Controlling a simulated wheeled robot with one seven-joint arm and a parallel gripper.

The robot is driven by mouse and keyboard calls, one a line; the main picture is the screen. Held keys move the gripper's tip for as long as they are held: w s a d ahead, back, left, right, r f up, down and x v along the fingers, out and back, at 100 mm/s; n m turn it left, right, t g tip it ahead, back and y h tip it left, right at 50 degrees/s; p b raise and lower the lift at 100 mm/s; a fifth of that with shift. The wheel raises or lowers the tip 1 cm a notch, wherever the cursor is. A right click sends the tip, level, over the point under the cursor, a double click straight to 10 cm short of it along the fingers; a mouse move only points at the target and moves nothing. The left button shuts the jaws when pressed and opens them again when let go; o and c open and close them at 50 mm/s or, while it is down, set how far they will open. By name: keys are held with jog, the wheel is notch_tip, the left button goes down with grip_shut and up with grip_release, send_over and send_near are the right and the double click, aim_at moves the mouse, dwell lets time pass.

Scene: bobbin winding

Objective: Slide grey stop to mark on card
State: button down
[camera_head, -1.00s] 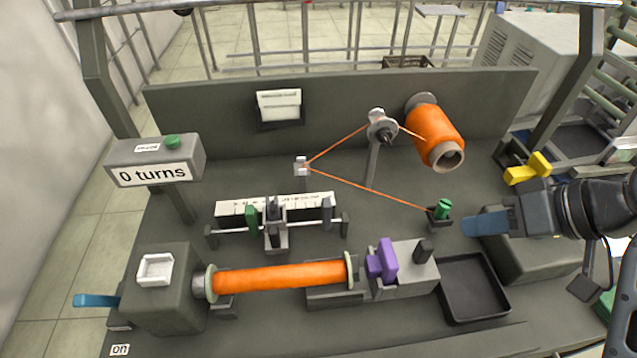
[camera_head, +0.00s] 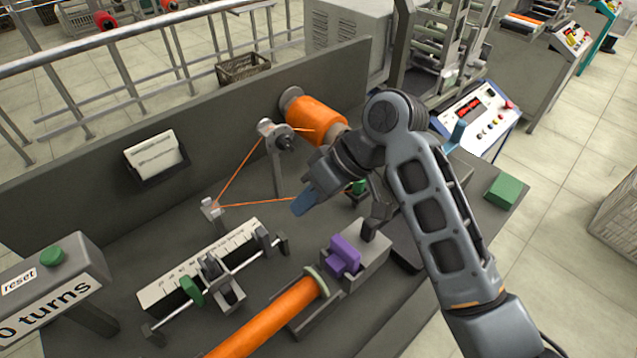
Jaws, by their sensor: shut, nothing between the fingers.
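The grey stop (camera_head: 262,239) sits on the guide rod near its right end, beside the white scale strip (camera_head: 180,283). A green stop (camera_head: 192,290) is further left on the same rod, with the dark carriage (camera_head: 215,273) between the two. The card (camera_head: 154,155) is in a holder on the back panel; its writing is too small to read. My gripper (camera_head: 301,205) is shut and empty, its blue fingertips up and right of the grey stop, apart from it in the picture. It hides part of the orange thread and the green clamp.
An orange spool (camera_head: 316,119) and a thread guide pulley (camera_head: 276,137) stand at the back. The orange bobbin (camera_head: 270,322) and purple-topped block (camera_head: 344,256) are in front of the rod. The turns counter (camera_head: 45,293) is at left. Thread runs left of my gripper.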

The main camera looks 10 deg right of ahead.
aim_at(264, 243)
jog(key=shift+s+a+f+p, duration=0.2)
jog(key=shift+s+a+f, duration=0.15)
jog(key=shift+a, duration=0.4)
jog(key=shift+s+a+f+p, duration=0.15)
jog(key=shift+s+a+f, duration=0.2)
jog(key=shift+a, duration=0.45)
jog(key=shift+s+a+f+p, duration=0.2)
jog(key=shift+s+a, duration=0.2)
jog(key=shift+a, duration=0.35)
